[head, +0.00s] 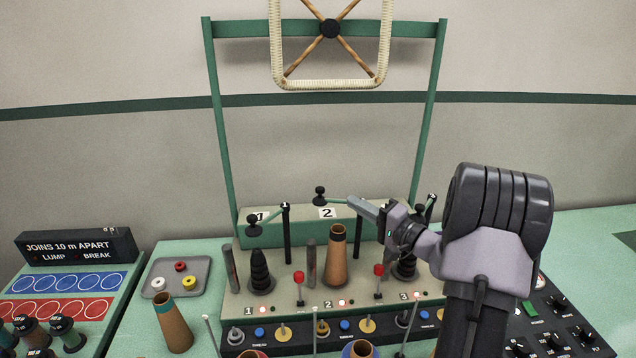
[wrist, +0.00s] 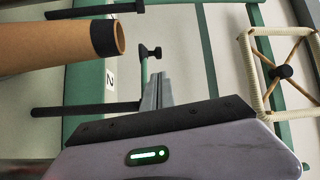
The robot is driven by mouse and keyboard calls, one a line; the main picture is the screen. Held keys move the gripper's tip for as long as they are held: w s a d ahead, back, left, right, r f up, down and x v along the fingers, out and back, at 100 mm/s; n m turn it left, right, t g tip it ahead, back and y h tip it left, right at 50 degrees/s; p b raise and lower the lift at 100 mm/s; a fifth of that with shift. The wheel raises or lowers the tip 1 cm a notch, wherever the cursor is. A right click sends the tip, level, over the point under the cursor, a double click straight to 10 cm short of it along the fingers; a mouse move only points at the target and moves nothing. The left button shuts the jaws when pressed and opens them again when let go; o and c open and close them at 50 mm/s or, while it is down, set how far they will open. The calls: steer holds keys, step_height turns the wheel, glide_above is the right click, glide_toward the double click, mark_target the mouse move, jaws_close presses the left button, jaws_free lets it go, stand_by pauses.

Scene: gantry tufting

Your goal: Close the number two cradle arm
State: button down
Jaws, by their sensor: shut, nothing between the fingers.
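The number two cradle arm (head: 337,200) is a short green bar with a black knob (head: 319,193). It reaches left from the top of a black post (head: 359,235), above the brown cone at station 2 (head: 337,262). In the wrist view the bar (wrist: 143,72) and its knob (wrist: 151,52) lie just beside my fingers. My gripper (head: 354,203) is shut and empty, coming in from the right with its tips near the post end of the bar. It also shows in the wrist view (wrist: 158,88). I cannot tell whether the fingers touch the bar.
The number one arm (head: 272,217) and its knob stand to the left; a third arm (head: 431,208) is partly behind my wrist. Red-topped levers (head: 299,280) rise from the panel. A green frame (head: 214,110) and a hanging cream frame (head: 276,50) are behind and above.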

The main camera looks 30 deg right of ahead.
steer(key=x, duration=0.9)
steer(key=shift+r, duration=0.25)
steer(key=shift+d+b, duration=0.2)
steer(key=shift+b, duration=0.15)
